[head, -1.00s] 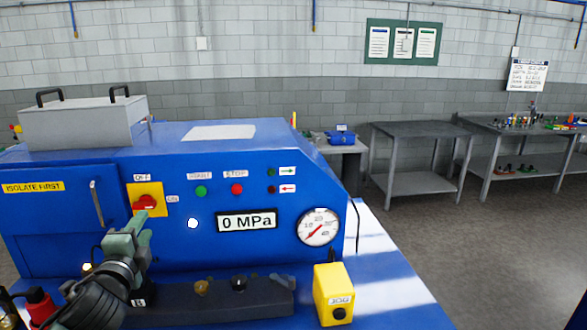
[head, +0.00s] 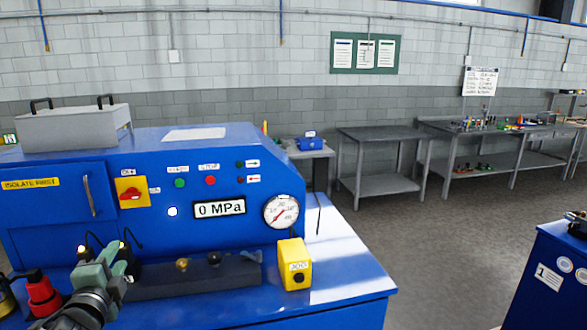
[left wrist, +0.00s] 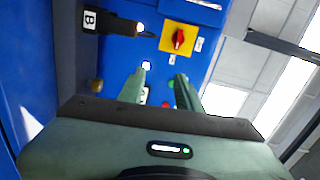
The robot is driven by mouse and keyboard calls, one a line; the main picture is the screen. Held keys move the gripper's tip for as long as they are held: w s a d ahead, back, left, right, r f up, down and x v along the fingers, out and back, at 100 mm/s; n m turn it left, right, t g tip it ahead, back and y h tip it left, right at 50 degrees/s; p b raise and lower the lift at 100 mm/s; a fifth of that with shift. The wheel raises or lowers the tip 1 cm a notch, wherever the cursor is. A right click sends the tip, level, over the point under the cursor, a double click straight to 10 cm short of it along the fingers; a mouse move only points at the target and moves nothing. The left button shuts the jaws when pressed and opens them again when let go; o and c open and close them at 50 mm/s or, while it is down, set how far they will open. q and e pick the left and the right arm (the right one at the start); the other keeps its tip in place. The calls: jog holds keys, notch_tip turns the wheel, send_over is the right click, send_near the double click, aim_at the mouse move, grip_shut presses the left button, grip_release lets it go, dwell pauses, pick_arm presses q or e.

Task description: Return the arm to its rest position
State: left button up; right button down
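My left gripper (head: 112,258) is low in front of the blue machine (head: 130,220), over the left end of the dark block. Its green fingers stand apart with nothing between them, as the left wrist view (left wrist: 160,88) shows. The red switch knob on its yellow plate (head: 132,192) is above and clear of the fingers, and it also shows in the left wrist view (left wrist: 179,39). My right gripper is not in view.
A dark block (head: 190,277) with knobs lies along the machine's front. A yellow box (head: 292,266) stands to its right, and a red fitting (head: 42,296) at the left. A pressure gauge (head: 281,212) is on the panel.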

pick_arm(q)
jog(key=s+d+f+n+g+h, duration=0.1)
jog(key=s+d+f+n+g, duration=0.25)
jog(key=s+f, duration=0.55)
jog(key=s+d+f+n+g+h, duration=0.1)
jog(key=s+d+f+n+g, duration=0.3)
jog(key=f, duration=0.8)
jog(key=s+d+f+n+g+h, duration=0.1)
jog(key=s+d+f+n+g, duration=0.3)
jog(key=s, duration=0.6)
jog(key=s+d+f+n+g+h, duration=0.15)
jog(key=s+d+f, duration=0.35)
jog(key=s, duration=0.6)
notch_tip(320, 180, down, 27)
jog(key=g+b, duration=0.1)
jog(key=b, duration=0.3)
jog(key=s+a+f+b, duration=0.1)
jog(key=s+f+b, duration=0.1)
jog(key=s+f, duration=0.7)
jog(key=s+a+f+g+b, duration=0.1)
jog(key=s+f+b, duration=0.1)
jog(key=s+f, duration=0.6)
notch_tip(320, 180, down, 6)
jog(key=shift+s+a+f+m+g, duration=0.1)
jog(key=shift+s+a+m+g, duration=0.2)
jog(key=shift+s+a+m, duration=0.1)
